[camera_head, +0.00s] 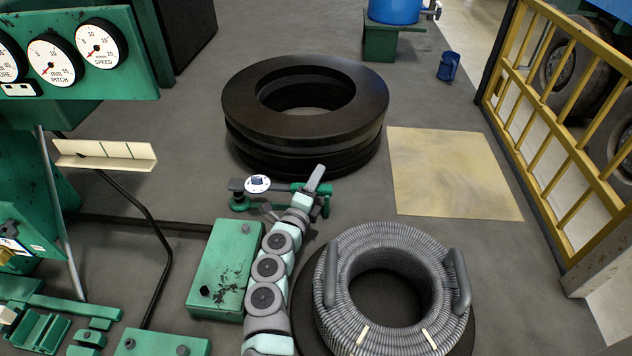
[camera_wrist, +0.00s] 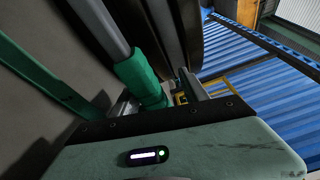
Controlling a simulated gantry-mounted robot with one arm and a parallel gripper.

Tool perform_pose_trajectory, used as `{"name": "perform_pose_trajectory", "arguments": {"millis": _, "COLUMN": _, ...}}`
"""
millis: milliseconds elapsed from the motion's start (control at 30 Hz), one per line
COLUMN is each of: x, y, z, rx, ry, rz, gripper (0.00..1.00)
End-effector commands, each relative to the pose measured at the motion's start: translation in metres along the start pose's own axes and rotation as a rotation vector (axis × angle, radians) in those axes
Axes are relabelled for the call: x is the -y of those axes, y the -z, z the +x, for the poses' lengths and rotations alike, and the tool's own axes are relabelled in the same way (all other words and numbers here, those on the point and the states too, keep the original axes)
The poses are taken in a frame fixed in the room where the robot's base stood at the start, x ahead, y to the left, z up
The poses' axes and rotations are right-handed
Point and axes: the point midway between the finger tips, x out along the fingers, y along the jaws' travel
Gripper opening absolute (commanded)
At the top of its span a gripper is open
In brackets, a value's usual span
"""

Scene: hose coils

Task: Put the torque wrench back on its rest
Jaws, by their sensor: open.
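The torque wrench (camera_head: 257,183) appears as a bar with a round white-faced head and a green handle, lying roughly level across a low green rest (camera_head: 240,206). I cannot tell whether it is fully seated, as my arm covers part of it. My gripper (camera_head: 314,186) is at the right end of the wrench, by its handle. In the wrist view, my gripper (camera_wrist: 186,90) has a grey bar with a green sleeve (camera_wrist: 143,82) close beside its fingers. The gripper is open, and nothing is seen clamped in it.
A grey ribbed hose coil (camera_head: 345,265) lies right of my arm, and a green box (camera_head: 225,265) left. A gauge panel (camera_head: 75,60) overhangs the left. The tan mat (camera_head: 450,172) is bare. A yellow railing (camera_head: 560,130) bounds the right.

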Motion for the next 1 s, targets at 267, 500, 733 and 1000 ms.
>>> {"name": "perform_pose_trajectory", "arguments": {"millis": 267, "x": 0.012, "y": -0.002, "z": 0.000, "rx": 0.000, "ry": 0.000, "rz": 0.000, "gripper": 0.52}}
{"name": "perform_pose_trajectory", "arguments": {"millis": 500, "x": 0.021, "y": -0.003, "z": 0.000, "rx": -0.001, "ry": 0.001, "rz": 0.000, "gripper": 0.52}}
{"name": "perform_pose_trajectory", "arguments": {"millis": 733, "x": 0.024, "y": -0.003, "z": 0.001, "rx": -0.001, "ry": 0.002, "rz": -0.001, "gripper": 0.52}}
{"name": "perform_pose_trajectory", "arguments": {"millis": 1000, "x": 0.017, "y": -0.002, "z": 0.001, "rx": -0.002, "ry": 0.002, "rz": 0.000, "gripper": 0.52}}
